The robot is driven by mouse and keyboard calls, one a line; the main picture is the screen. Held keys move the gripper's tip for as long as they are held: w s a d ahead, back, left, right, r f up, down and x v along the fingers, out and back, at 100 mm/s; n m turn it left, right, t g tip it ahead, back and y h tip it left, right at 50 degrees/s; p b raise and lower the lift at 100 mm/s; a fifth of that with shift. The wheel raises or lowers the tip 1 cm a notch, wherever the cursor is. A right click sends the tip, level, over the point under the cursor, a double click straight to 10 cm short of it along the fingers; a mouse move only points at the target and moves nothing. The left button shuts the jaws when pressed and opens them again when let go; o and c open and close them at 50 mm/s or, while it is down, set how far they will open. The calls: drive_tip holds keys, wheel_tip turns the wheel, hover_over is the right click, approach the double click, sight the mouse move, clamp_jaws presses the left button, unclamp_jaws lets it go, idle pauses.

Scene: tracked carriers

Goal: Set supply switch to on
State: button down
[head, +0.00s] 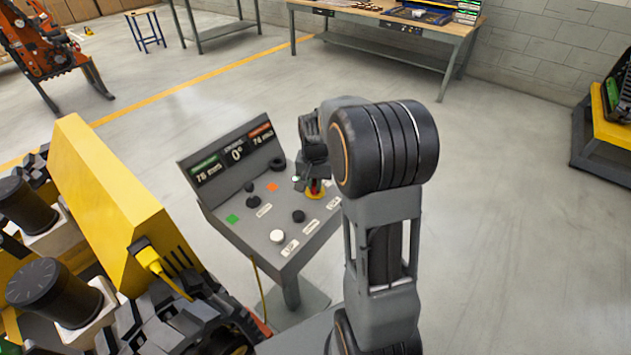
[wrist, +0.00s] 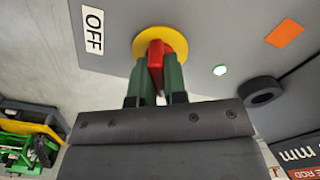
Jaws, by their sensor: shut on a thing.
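The supply switch is a red handle (wrist: 156,54) on a yellow round plate (wrist: 177,42), set in the sloped grey panel of a console. In the head view the yellow plate (head: 313,195) is at the panel's right side, partly hidden by my arm. My gripper (wrist: 159,82) has its two green fingers shut on the red handle, one on each side. A white OFF label (wrist: 94,31) lies left of the plate in the wrist view. A small green-white light (wrist: 221,70) glows on the other side.
A yellow tracked machine (head: 110,200) stands close on the left. Open floor lies to the right and behind.

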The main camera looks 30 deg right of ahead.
sight(315, 180)
drive_tip(key=m, duration=0.5)
drive_tip(key=shift+m, duration=0.3)
drive_tip(key=shift+r+m, duration=0.1)
drive_tip(key=shift+m, duration=0.2)
drive_tip(key=c, duration=1.2)
unclamp_jaws()
drive_tip(key=shift+o, duration=0.2)
wheel_tip(315, 180, up, 14)
